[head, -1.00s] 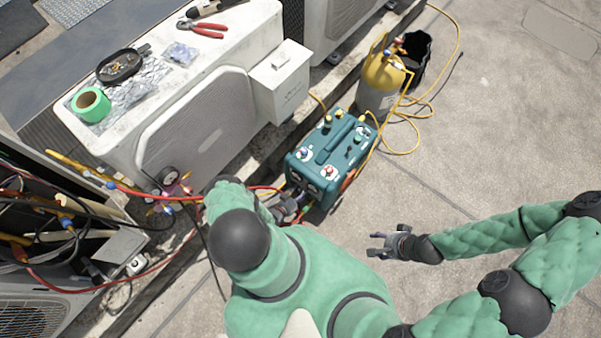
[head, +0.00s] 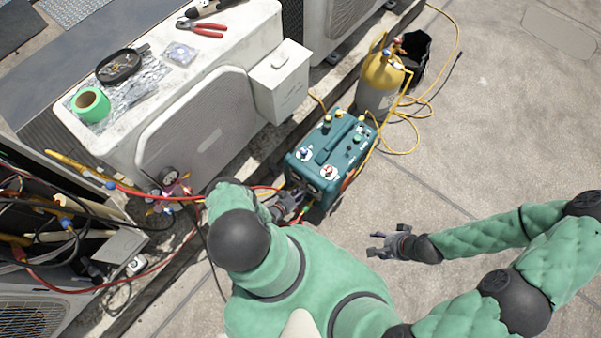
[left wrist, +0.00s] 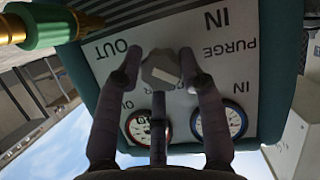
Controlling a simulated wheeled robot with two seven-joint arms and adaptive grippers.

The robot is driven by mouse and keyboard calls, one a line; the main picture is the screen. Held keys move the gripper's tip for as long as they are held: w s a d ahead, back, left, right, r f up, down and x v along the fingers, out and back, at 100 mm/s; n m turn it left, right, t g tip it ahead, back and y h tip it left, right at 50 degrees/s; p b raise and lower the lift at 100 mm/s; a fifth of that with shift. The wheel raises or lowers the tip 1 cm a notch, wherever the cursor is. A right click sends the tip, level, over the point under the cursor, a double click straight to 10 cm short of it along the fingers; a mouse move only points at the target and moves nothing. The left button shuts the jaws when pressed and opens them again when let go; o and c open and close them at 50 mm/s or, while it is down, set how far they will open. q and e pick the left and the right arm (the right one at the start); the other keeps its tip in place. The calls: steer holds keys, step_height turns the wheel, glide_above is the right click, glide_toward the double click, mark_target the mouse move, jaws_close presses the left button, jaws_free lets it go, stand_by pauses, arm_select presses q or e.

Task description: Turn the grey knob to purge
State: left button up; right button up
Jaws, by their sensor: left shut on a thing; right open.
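The teal recovery machine (head: 333,160) stands on the rooftop floor. In the left wrist view its white panel (left wrist: 105,70) appears upside down, with OUT, IN and PURGE lettering (left wrist: 230,48) and two round gauges (left wrist: 217,122). The grey knob (left wrist: 162,66) sits on this panel between the fingers of my left gripper (left wrist: 160,72), which is shut on it. A pale mark shows on the knob; I cannot tell which label it points to. In the head view my left gripper (head: 288,206) is at the machine's near end, and the knob is hidden. My right gripper (head: 378,246) is open and empty over bare floor.
A yellow-topped cylinder (head: 383,75) and a black bucket (head: 415,52) stand behind the machine, with yellow hoses around. Red and yellow hoses (head: 150,194) run left of my left gripper. A white condenser (head: 200,115) stands at left. The floor at right is clear.

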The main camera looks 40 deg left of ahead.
arm_select(q)
steer(key=shift+a+f+n+h, duration=0.15)
steer(key=shift+n+h, duration=0.2)
steer(key=shift+n, duration=0.25)
steer(key=shift+a+f+n+h, duration=0.15)
steer(key=shift+n+h, duration=0.2)
steer(key=shift+n, duration=0.25)
steer(key=shift+r, duration=0.1)
steer(key=o, duration=1.1)
steer(key=shift+s, duration=0.15)
steer(key=v, duration=1.1)
steer(key=shift+s+a+r, duration=0.1)
steer(key=shift+s, duration=0.3)
